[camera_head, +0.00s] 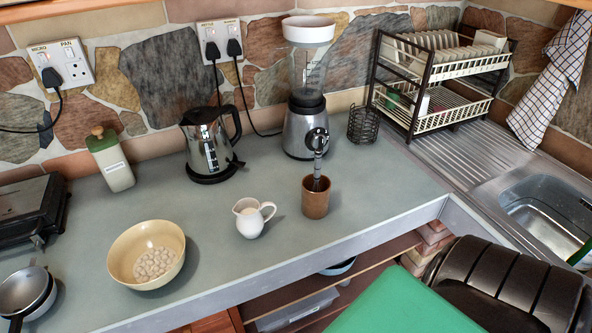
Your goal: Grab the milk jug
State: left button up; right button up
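The milk jug (248,221) is small and white, with a handle on its right side and a pouring lip on its left. It stands upright on the grey-green counter (215,265), near the front edge. Its opening shows some milk-coloured contents. Neither of my grippers is in view, and nothing touches the jug.
A bowl of pale round items (125,250) is left of the jug, and a brown utensil cup (315,203) is right. A kettle (208,155) and a blender (303,130) stand behind. A green surface (405,305) and a dark ribbed object (510,285) are in front.

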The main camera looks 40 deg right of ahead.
aim_at(250, 221)
jog(key=z, duration=0.95)
